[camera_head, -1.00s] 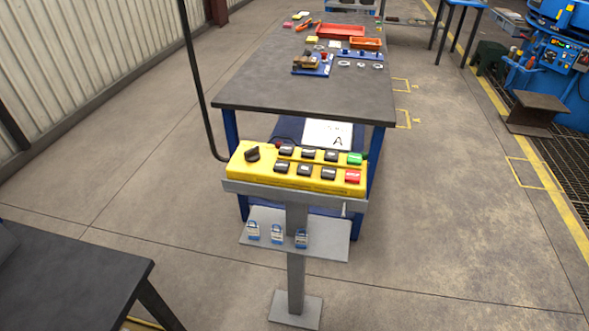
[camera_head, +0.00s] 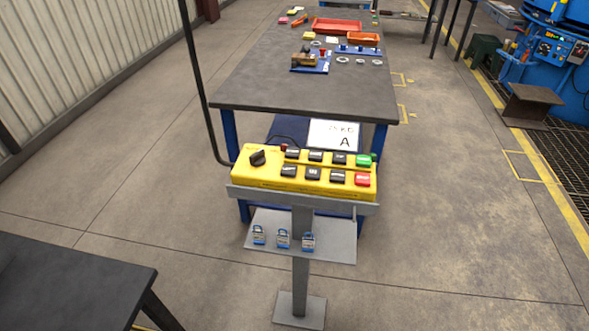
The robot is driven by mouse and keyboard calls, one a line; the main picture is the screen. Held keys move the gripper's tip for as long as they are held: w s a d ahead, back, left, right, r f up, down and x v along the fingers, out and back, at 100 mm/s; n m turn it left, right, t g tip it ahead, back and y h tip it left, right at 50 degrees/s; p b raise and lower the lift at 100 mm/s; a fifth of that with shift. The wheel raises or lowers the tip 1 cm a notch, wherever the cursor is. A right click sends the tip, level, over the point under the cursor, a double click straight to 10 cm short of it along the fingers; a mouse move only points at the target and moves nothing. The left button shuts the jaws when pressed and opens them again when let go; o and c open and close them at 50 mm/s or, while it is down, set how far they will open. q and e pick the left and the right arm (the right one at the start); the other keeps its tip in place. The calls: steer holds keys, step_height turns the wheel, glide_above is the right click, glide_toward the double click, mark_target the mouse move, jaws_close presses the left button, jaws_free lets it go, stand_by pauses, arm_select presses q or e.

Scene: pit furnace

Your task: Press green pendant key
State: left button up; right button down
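The yellow pendant box (camera_head: 270,184) lies on a grey bracket on top of a post. It has a black rotary knob (camera_head: 257,158) at its left and two rows of black keys. The green key (camera_head: 363,160) is at the right end of the far row. The red key (camera_head: 362,179) is just in front of it. No gripper shows in the head view, and nothing touches the keys.
A grey shelf (camera_head: 330,250) on the post holds three small blue padlocks. A dark-topped workbench (camera_head: 270,90) with trays and parts stands behind the pendant. A dark table (camera_head: 70,285) is at the lower left.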

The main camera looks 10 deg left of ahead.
steer(key=shift+a, duration=0.65)
steer(key=shift+w+d, duration=0.15)
steer(key=shift+d, duration=0.3)
stand_by(0.3)
